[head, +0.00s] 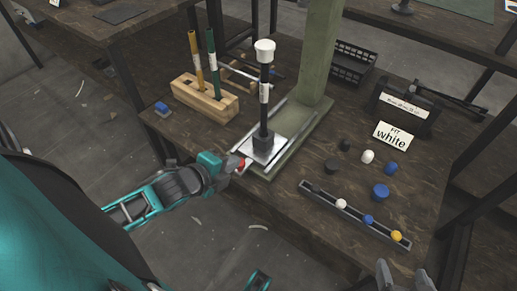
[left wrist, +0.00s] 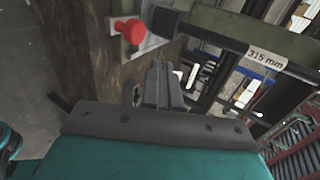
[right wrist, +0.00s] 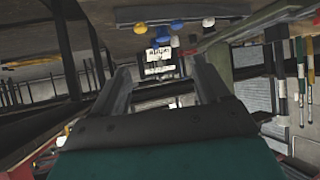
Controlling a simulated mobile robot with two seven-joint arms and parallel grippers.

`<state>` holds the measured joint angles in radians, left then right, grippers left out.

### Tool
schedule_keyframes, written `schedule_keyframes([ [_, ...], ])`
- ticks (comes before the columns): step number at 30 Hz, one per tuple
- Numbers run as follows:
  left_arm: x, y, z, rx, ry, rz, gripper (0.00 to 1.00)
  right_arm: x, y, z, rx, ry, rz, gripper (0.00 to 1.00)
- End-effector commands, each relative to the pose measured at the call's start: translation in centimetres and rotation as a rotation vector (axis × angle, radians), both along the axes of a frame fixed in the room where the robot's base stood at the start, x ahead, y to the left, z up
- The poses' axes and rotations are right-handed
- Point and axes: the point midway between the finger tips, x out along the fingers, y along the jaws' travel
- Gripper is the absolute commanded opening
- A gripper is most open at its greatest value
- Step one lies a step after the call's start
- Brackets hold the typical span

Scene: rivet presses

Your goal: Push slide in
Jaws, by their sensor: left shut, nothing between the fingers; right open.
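The slide (head: 258,153) is a pale metal plate on the base of the green press (head: 322,60). A black rod (head: 265,100) with a white top stands upright on a dark block over it. A red knob (head: 242,162) is at the slide's front end; it also shows in the left wrist view (left wrist: 130,31). My left gripper (head: 236,166) is shut and empty, close beside the red knob; its fingers show in the left wrist view (left wrist: 160,84). I cannot tell whether it touches. My right gripper (head: 403,276) is open and empty, low at the right.
A wooden block (head: 205,97) with upright tools stands left of the press. A "FIT white" sign (head: 391,136), loose caps (head: 380,191) and a long tray (head: 355,216) of coloured pieces lie to the right. A small blue-topped piece (head: 162,109) sits near the left table edge.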

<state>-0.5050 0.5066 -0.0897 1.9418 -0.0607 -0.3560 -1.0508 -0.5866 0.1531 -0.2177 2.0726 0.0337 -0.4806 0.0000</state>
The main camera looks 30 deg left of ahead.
Motion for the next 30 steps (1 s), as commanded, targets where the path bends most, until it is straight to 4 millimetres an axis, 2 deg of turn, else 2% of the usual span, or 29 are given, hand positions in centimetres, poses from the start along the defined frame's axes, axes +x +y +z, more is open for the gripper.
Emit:
schedule_keyframes([
  [12,7.0,-0.6,-4.3,-0.004,-0.003,0.002,0.0,-0.3,0.1,-3.6,0.005,0.008,-0.004,0.76],
  [18,9.7,-0.8,-4.2,-0.004,-0.002,0.001,0.0,-0.3,0.1,-4.2,0.005,0.015,-0.002,0.76],
  [24,10.8,-0.9,-4.1,-0.005,-0.001,0.0,0.0,-0.2,0.2,-3.9,0.007,0.014,0.001,0.76],
  [30,10.9,-0.9,-4.0,-0.004,0.0,-0.001,0.0,0.0,0.3,-3.5,0.009,0.005,0.002,0.76],
])
